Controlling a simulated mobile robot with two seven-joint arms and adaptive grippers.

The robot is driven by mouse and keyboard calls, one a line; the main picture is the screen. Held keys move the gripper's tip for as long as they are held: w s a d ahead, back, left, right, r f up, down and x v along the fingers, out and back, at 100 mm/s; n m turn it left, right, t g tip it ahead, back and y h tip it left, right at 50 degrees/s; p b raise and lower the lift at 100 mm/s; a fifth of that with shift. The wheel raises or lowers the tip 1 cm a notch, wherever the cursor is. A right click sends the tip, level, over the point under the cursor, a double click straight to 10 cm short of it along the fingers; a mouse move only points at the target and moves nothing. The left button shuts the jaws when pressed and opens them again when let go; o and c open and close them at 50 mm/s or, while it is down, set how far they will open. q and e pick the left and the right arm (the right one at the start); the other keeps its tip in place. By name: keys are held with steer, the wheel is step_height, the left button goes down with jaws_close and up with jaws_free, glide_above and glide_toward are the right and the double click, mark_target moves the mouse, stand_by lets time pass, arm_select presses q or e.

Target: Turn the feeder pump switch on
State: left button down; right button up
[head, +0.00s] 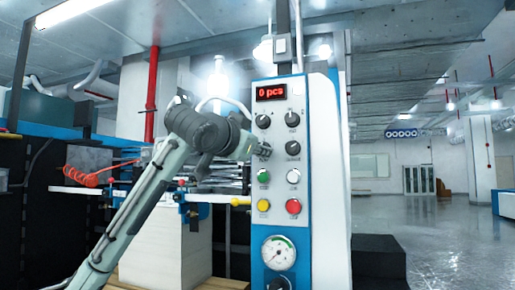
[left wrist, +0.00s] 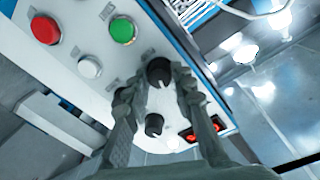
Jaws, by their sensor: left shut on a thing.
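A white and blue control panel (head: 312,190) stands in the middle of the head view, with several black rotary knobs below a red display. My left gripper (head: 259,150) reaches in from the left at the left knob of the second row (head: 266,151). In the left wrist view, the left gripper (left wrist: 158,80) has one finger on each side of this black knob (left wrist: 158,69) and is shut on it. Another black knob (left wrist: 154,125) shows beside it, behind the fingers. The labels are too small to read. My right gripper is out of view.
The display (head: 271,92) reads "0 pcs". Green (head: 264,176), white (head: 293,176), yellow (head: 263,205) and red (head: 293,206) buttons sit below the knobs, above a round gauge (head: 279,252). A paper stack (head: 165,240) is left of the panel. Open floor lies to the right.

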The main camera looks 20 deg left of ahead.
arm_select(q)
steer(key=shift+r+m, duration=0.1)
steer(key=shift+m, duration=4)
steer(key=c, duration=1.4)
jaws_free()
steer(key=shift+o, duration=0.7)
steer(key=s, duration=1.2)
steer(key=shift+a+r, duration=0.3)
steer(key=shift+a, duration=0.05)
